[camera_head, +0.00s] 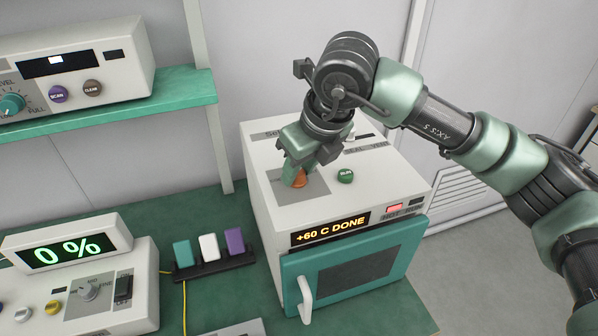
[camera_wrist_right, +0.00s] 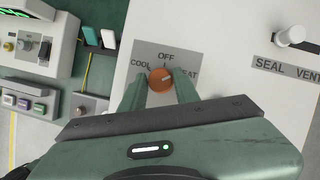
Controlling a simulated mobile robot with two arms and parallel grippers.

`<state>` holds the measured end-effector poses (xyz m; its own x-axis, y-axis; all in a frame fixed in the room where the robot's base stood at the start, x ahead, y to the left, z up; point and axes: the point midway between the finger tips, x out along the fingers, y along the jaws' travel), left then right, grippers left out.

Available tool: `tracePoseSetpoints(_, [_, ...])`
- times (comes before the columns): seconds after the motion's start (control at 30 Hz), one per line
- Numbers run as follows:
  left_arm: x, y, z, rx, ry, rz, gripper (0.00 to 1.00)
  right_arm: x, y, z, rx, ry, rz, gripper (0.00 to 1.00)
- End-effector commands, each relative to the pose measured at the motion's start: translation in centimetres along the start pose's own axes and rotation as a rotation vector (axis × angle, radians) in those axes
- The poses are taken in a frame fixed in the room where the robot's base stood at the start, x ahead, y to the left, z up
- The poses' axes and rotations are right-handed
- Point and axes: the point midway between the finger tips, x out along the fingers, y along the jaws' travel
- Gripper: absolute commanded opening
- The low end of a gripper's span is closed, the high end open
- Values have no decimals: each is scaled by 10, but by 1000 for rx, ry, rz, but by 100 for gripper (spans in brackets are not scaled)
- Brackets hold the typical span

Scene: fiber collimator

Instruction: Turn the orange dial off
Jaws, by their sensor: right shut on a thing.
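The orange dial (camera_head: 299,181) sits on a grey panel on top of the white oven-like box (camera_head: 262,165). In the right wrist view the dial (camera_wrist_right: 161,79) lies between the two green fingertips, below the label OFF, with COOL to its left and a partly hidden label to its right. Its pale mark points to the upper right, towards the right-hand label. My right gripper (camera_wrist_right: 160,88) is shut on the dial from above. The box's display (camera_head: 331,229) reads "+60 C DONE". My left gripper is not in view.
A green button (camera_head: 345,176) sits right of the dial. A white knob (camera_wrist_right: 291,36) stands by the SEAL and VENT labels. The box's teal door (camera_head: 295,268) with a white handle is closed. Control units (camera_head: 140,290) stand to the left.

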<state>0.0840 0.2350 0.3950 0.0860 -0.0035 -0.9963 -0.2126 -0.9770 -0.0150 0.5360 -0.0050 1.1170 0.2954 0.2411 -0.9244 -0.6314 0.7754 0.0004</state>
Motion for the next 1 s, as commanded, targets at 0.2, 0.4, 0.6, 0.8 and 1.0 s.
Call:
tracePoseSetpoints(0.2, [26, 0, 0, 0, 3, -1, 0, 4, -2, -1, -156, -3, 66, 0])
tracePoseSetpoints(0.4, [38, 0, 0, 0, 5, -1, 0, 2, -3, 0, -331, -4, 139, 0])
tracePoseSetpoints(0.6, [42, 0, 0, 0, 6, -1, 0, 1, -4, 2, -504, -3, 209, 0])
tracePoseSetpoints(0.8, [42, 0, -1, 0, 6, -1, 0, 0, -4, 2, -655, -1, 271, 0])
tracePoseSetpoints(1.0, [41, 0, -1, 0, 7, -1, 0, 0, -5, 3, -768, -2, 317, 0])
